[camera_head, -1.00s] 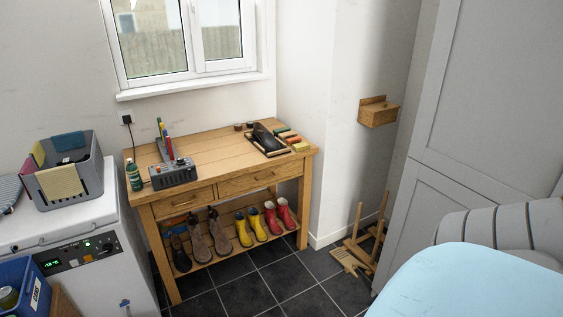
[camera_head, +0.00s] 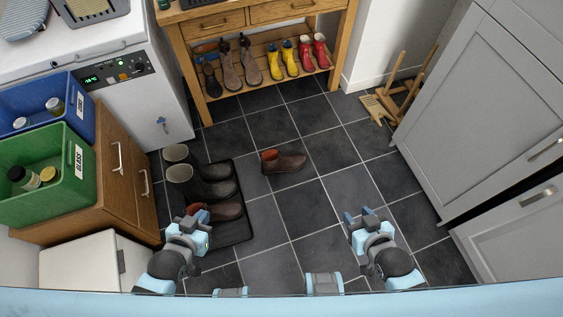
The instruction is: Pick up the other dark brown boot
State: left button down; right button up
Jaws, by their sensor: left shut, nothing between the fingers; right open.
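Another brown boot (camera_head: 228,209) is on the black boot mat (camera_head: 236,232), partly hidden by my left gripper. My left gripper (camera_head: 190,220) is shut and empty in front of that boot; I cannot tell whether it touches it. My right gripper (camera_head: 362,217) is open and empty above bare tiles, to the right of and nearer than the loose boot.
Tall dark wellies (camera_head: 205,188) stand on the mat. The wooden bench (camera_head: 207,107) has brown, yellow and red boots on its low shelf. A drawer unit (camera_head: 125,170) with green (camera_head: 48,195) and blue crates is at left, grey cupboards (camera_head: 465,110) at right.

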aim_at(272, 163)
jog(key=i+l+u, duration=0.1)
jog(key=u, duration=1.35)
jog(key=l+u, duration=1)
jog(key=k+l+u, duration=0.25)
jog(key=l, duration=0.2)
jog(key=k+l+u, duration=0.3)
jog(key=k+l, duration=0.15)
jog(key=l, duration=0.2)
jog(key=k+l, duration=0.1)
jog(key=l, duration=0.25)
jog(key=k+l+u, duration=0.1)
jog(key=l, duration=0.25)
jog(key=i+l, duration=0.2)
jog(key=l, duration=0.25)
